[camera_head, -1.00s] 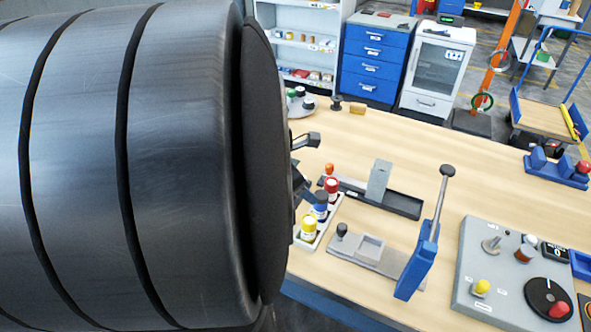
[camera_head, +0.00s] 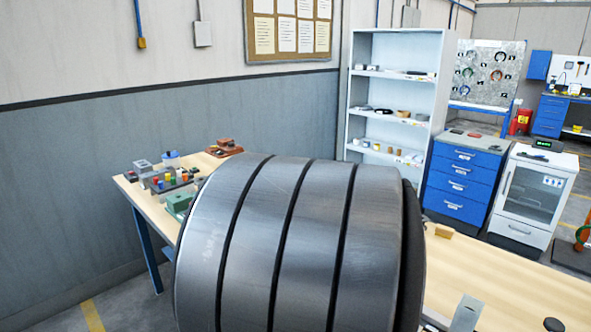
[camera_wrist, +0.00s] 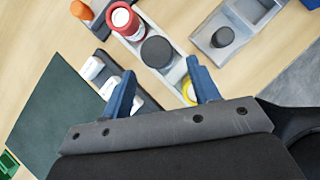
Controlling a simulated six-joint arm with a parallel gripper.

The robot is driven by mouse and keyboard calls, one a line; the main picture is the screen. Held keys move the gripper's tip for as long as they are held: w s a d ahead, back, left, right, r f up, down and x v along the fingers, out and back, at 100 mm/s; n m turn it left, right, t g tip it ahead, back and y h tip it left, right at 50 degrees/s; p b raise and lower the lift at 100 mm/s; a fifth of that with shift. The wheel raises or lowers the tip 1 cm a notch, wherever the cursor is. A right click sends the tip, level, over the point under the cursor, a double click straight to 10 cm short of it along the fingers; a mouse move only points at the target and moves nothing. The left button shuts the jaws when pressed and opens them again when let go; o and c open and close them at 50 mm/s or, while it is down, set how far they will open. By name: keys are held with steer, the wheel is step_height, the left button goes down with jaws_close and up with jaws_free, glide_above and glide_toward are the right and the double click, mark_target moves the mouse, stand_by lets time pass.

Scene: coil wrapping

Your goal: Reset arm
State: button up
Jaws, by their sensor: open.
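My gripper (camera_wrist: 161,68) shows in the wrist view with its two blue fingers apart and nothing held between them. Beyond the fingertips a light grey tray (camera_wrist: 182,72) on the wooden bench holds a red-and-white spool (camera_wrist: 124,20) and a dark round-topped spool (camera_wrist: 157,52). A yellow piece (camera_wrist: 189,91) is partly hidden behind the right finger. White pieces (camera_wrist: 92,68) sit in a dark holder beside the left finger. In the head view a large dark banded cylinder, apparently my own arm, fills the lower middle and hides much of the bench; my gripper is not seen there.
In the wrist view, a dark green mat (camera_wrist: 50,112) lies left, and a grey fixture with a black knob (camera_wrist: 222,37) stands upper right. In the head view, coloured pieces (camera_head: 172,180) stand on the bench's left end. Shelves (camera_head: 350,100) and blue drawers (camera_head: 465,183) stand behind.

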steer(key=x, duration=0.6)
steer(key=shift+f, duration=0.15)
steer(key=shift+w+d, duration=0.1)
steer(key=shift+r, duration=1)
